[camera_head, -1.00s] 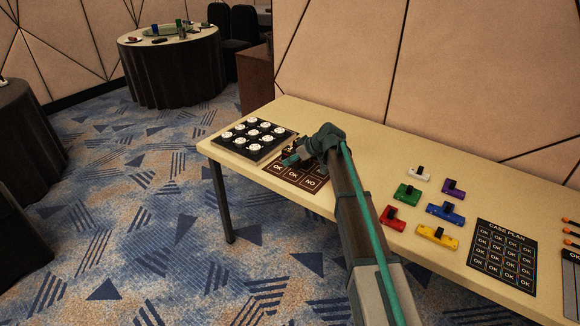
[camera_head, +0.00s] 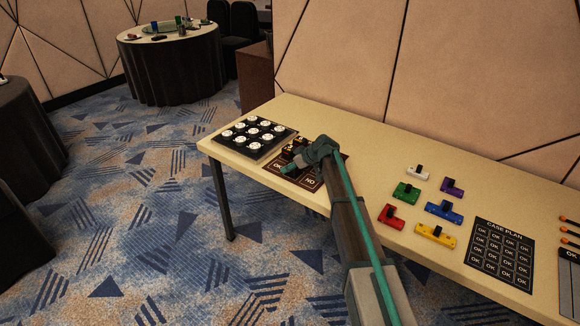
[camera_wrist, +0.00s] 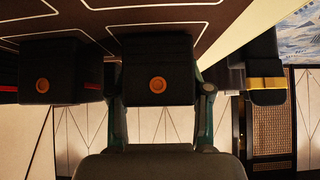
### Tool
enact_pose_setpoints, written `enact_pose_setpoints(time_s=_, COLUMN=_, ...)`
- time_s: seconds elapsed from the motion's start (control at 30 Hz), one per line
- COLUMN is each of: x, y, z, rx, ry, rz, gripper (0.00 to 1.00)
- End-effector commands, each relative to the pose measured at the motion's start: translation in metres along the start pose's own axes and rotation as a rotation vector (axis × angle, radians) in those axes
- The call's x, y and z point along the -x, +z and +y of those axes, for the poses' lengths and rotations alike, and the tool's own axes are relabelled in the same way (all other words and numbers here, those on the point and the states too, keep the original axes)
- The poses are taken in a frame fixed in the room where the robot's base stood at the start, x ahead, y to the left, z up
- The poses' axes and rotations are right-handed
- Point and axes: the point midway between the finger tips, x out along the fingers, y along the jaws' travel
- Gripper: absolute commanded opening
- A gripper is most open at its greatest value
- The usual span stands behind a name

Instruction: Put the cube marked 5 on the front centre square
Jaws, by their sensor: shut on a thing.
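My gripper (camera_wrist: 160,110) is shut on a black cube (camera_wrist: 158,55) with an orange round spot, in the wrist view. No number shows on the faces in view, so I cannot read whether it is the 5. I cannot tell whether the held cube touches the mat. A second black cube (camera_wrist: 60,70) stands beside it on the left in the wrist view.
A black tray (camera_head: 247,154) with several white-topped pieces lies left of the mat. Several coloured blocks, such as a green one (camera_head: 404,193) and a yellow one (camera_head: 436,236), lie to the right beside the case plan card (camera_head: 502,254). Bare tabletop (camera_head: 370,165) lies behind the arm.

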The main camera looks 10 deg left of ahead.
Motion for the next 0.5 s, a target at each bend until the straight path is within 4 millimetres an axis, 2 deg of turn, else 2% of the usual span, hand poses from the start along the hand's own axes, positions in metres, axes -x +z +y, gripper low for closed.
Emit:
enact_pose_setpoints(time_s=0.07, x=-0.0027, y=0.0028, z=0.0, rx=0.0, ry=0.0, rz=0.0, gripper=0.13)
enact_pose_setpoints(time_s=0.1, x=-0.0021, y=0.0022, z=0.0, rx=0.0, ry=0.0, rz=0.0, gripper=0.52)
enact_pose_setpoints(time_s=0.23, x=-0.0017, y=0.0018, z=0.0, rx=0.0, ry=0.0, rz=0.0, gripper=0.74)
enact_pose_setpoints(time_s=0.5, x=-0.0015, y=0.0017, z=-0.0001, rx=0.0, ry=0.0, rz=0.0, gripper=0.74)
